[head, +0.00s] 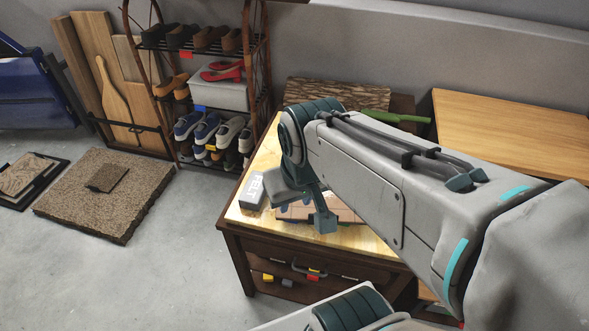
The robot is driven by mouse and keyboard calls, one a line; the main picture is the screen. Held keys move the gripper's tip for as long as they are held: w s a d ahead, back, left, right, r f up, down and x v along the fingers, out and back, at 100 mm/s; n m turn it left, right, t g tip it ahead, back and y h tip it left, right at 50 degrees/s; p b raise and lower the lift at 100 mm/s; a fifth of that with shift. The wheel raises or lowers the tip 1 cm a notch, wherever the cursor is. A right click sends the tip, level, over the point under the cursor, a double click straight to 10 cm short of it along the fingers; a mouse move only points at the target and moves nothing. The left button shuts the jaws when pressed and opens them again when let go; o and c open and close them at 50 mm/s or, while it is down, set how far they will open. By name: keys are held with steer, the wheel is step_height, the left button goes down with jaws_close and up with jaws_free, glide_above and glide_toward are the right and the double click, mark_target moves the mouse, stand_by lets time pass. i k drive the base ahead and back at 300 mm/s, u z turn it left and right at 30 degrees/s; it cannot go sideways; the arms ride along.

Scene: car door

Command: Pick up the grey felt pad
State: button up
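A grey block lettered "FELT" (252,191), which looks like the grey felt pad, lies on the left part of the light wooden top of a dark cabinet (238,213). Its top and front faces show. My arm reaches in from the right and bends down over the cabinet top. My gripper (308,206) is just right of the felt block and looks apart from it. The arm hides part of the gripper, and I cannot make out whether its fingers are open or shut.
A brownish flat piece (346,214) lies on the cabinet top under my gripper. A shoe rack (205,90) stands behind on the left. A brown mat (95,205) lies on the floor at left. Floor in front of the cabinet's left side is clear.

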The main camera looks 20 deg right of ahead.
mark_target(253, 194)
steer(key=u, duration=1.95)
steer(key=i, duration=1.9)
steer(key=z, duration=3.85)
steer(key=i, duration=0.35)
steer(key=u, duration=0.05)
